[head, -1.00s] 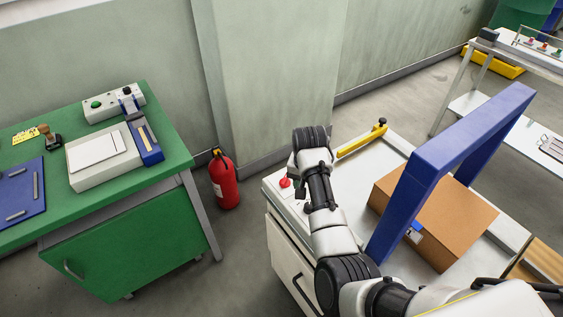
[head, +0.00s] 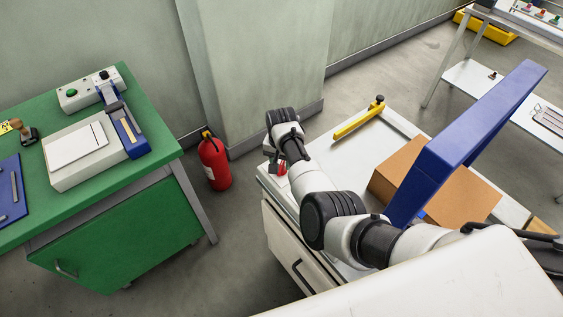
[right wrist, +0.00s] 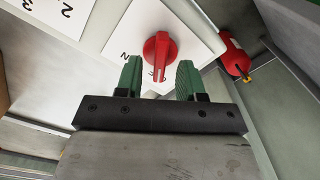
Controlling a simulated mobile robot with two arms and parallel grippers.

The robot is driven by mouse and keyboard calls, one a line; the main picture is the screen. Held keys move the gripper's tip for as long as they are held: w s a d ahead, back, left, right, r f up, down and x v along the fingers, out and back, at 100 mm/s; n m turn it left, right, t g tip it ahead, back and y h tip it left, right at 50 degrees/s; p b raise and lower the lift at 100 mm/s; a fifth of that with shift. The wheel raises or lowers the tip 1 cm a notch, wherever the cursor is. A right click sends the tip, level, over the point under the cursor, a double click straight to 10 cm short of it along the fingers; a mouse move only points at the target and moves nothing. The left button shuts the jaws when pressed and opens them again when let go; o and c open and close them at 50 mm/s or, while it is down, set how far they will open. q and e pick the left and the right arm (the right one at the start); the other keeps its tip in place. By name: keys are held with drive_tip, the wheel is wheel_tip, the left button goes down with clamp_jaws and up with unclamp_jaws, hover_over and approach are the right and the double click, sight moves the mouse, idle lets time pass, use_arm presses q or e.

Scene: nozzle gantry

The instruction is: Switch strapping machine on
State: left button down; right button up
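The strapping machine is a white table with a blue arch (head: 468,135) over it. Its red rotary switch (right wrist: 160,50) sits on a white plate with partly visible lettering, and its handle points toward my gripper in the right wrist view. In the head view the switch (head: 281,168) is mostly hidden by my right gripper (head: 275,161). In the right wrist view my right gripper (right wrist: 160,80) is open, its green fingertips on either side of the handle's end with a gap on both sides. I cannot tell how deep the handle lies between them. My left gripper is not in view.
A brown cardboard box (head: 455,196) stands under the arch. A yellow bar (head: 358,119) lies along the machine's back edge. A red fire extinguisher (head: 214,162) stands on the floor between the machine and a green bench (head: 120,225). A wall pillar rises behind.

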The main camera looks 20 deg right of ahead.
drive_tip(key=shift+f, duration=0.4)
drive_tip(key=shift+s, duration=0.1)
drive_tip(key=c, duration=0.7)
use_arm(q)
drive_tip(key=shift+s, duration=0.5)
use_arm(e)
clamp_jaws()
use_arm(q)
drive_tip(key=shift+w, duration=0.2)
use_arm(e)
drive_tip(key=shift+m, duration=0.3)
drive_tip(key=m+p, duration=0.1)
drive_tip(key=m, duration=0.4)
drive_tip(key=shift+s+d, duration=0.1)
drive_tip(key=m, duration=0.4)
drive_tip(key=shift+s+m, duration=0.15)
drive_tip(key=shift+m, duration=0.25)
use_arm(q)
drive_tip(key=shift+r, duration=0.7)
use_arm(e)
drive_tip(key=shift+s+m, duration=0.1)
drive_tip(key=shift+m, duration=1.7)
